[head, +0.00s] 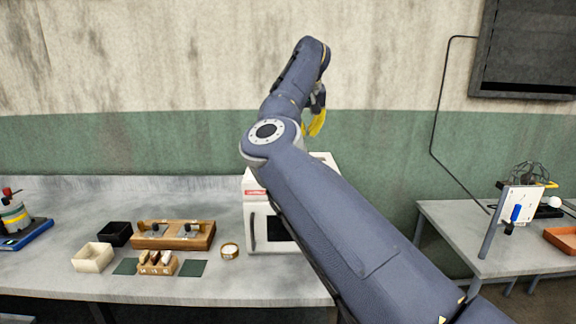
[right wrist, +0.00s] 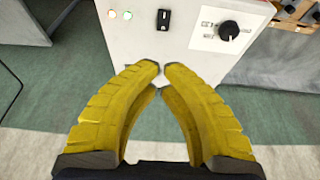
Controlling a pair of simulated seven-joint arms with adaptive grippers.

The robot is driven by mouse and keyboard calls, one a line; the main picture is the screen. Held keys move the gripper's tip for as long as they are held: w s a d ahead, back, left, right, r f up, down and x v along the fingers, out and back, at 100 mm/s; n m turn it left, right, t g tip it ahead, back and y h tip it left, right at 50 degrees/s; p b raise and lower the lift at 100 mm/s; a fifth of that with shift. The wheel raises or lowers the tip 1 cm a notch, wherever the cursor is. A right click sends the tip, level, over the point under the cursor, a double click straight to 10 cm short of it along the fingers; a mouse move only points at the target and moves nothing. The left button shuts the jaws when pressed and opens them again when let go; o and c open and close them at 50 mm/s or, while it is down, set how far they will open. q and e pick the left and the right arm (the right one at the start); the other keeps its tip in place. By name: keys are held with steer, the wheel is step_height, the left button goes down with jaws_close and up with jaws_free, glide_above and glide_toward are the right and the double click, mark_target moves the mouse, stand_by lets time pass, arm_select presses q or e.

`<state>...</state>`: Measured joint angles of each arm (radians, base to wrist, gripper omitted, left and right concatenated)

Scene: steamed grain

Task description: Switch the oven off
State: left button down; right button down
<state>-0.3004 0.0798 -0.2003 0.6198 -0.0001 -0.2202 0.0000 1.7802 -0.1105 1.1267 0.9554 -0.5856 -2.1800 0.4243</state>
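The white oven (head: 257,208) stands at the right end of the long bench, with a dark door window; my right arm covers much of it. Which way the switch is tipped is unclear. My right gripper (right wrist: 161,68) has its yellow fingertips almost together and empty, just below the switch in that view; contact cannot be seen. It also shows above the oven (head: 316,124). My left gripper is out of view.
A second table (head: 455,225) stands right, across a gap.

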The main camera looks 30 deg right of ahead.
steer(key=shift+a+r, duration=0.25)
steer(key=shift+f, duration=0.1)
steer(key=x, duration=1.1)
steer(key=shift+f, duration=0.4)
steer(key=shift+x, duration=1)
steer(key=shift+s+a+f, duration=0.1)
steer(key=shift+s+f, duration=0.05)
steer(key=shift+f, duration=0.5)
steer(key=shift+r, duration=0.2)
